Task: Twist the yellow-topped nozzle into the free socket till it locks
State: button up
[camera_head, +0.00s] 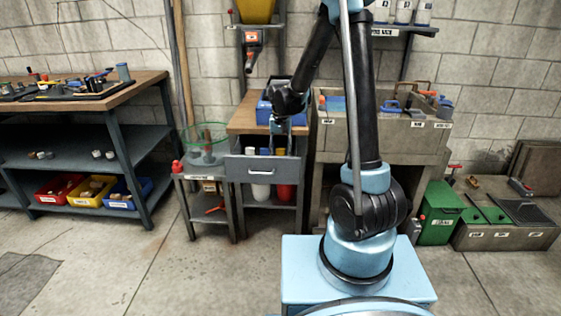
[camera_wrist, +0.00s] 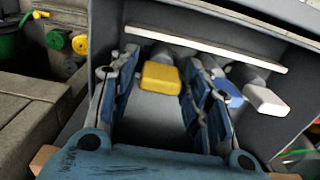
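The yellow-topped nozzle (camera_wrist: 160,78) shows in the wrist view inside an open grey drawer (camera_head: 262,170). Only its yellow top and a short grey part behind it are clear. My gripper (camera_wrist: 167,75) is open, with one blue finger on each side of the yellow top; I cannot tell whether either finger touches it. In the head view my gripper (camera_head: 279,128) points down over the drawer. I cannot make out the free socket in either view.
A blue-topped piece (camera_wrist: 230,95) and a white-topped piece (camera_wrist: 266,98) lie right of the yellow one, close to my right finger. The drawer's walls enclose the space. A stone sink (camera_head: 385,140) stands to the right, and a green hoop (camera_head: 205,137) to the left.

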grip_shut()
notch_tip(320, 180, up, 12)
dwell(1.4)
jog(key=shift+d, duration=0.1)
